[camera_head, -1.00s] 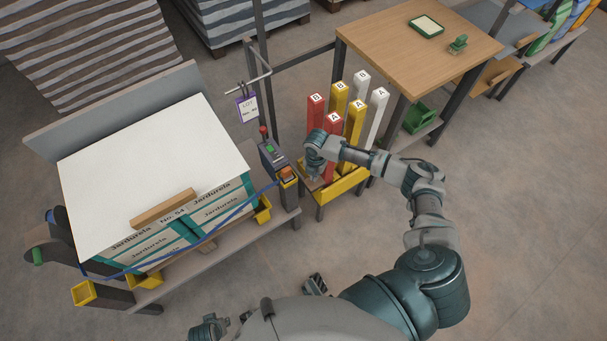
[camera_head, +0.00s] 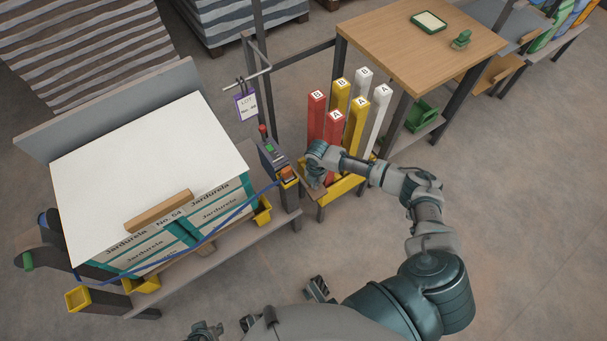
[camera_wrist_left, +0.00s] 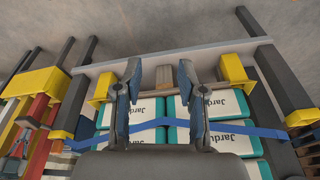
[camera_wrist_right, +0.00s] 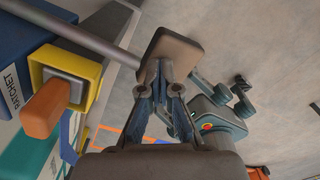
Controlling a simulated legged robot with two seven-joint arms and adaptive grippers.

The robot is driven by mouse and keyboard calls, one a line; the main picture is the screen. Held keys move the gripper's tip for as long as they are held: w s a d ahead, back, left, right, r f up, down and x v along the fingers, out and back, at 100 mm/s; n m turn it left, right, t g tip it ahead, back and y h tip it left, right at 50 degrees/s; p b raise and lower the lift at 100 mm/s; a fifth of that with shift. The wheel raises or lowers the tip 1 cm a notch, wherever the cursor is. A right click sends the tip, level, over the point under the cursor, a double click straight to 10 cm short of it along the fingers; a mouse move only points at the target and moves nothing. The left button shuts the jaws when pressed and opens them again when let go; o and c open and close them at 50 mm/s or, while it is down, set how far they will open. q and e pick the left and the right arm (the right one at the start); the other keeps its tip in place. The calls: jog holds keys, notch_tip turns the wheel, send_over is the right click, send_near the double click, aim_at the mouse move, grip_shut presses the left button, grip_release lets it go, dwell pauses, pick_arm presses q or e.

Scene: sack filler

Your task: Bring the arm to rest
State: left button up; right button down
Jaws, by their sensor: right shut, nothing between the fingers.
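My right arm (camera_head: 425,205) reaches from the lower right of the head view toward the ratchet box. Its gripper (camera_head: 313,184) points down beside the box, in front of the coloured posts. In the right wrist view the right gripper (camera_wrist_right: 163,82) is shut and empty, its fingertips close to a brown plate (camera_wrist_right: 172,52) at the end of a grey rod; I cannot tell if they touch. The ratchet box (camera_wrist_right: 22,72) with its orange block (camera_wrist_right: 45,108) is left of the fingers. In the left wrist view my left gripper (camera_wrist_left: 164,88) is open and empty, facing the sacks.
Strapped sacks (camera_head: 205,225) under a white board (camera_head: 140,165) stand on a bench at left, with a wooden bar (camera_head: 160,211) on top. Red, yellow and white posts (camera_head: 350,120) stand in a yellow rack. A wooden table (camera_head: 420,50) is behind. Floor at right is clear.

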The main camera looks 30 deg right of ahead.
jog(key=shift+f, duration=0.7)
jog(key=shift+f+b, duration=0.6)
jog(key=shift+f, duration=0.2)
pick_arm(q)
jog(key=w, duration=0.1)
jog(key=w+r+t, duration=0.1)
jog(key=w+d+t, duration=0.1)
jog(key=shift+w+d+r+h, duration=0.1)
jog(key=shift+w+r+h, duration=0.05)
jog(key=shift+w+h, duration=0.2)
jog(key=shift+s, duration=0.1)
pick_arm(e)
jog(key=shift+r, duration=0.15)
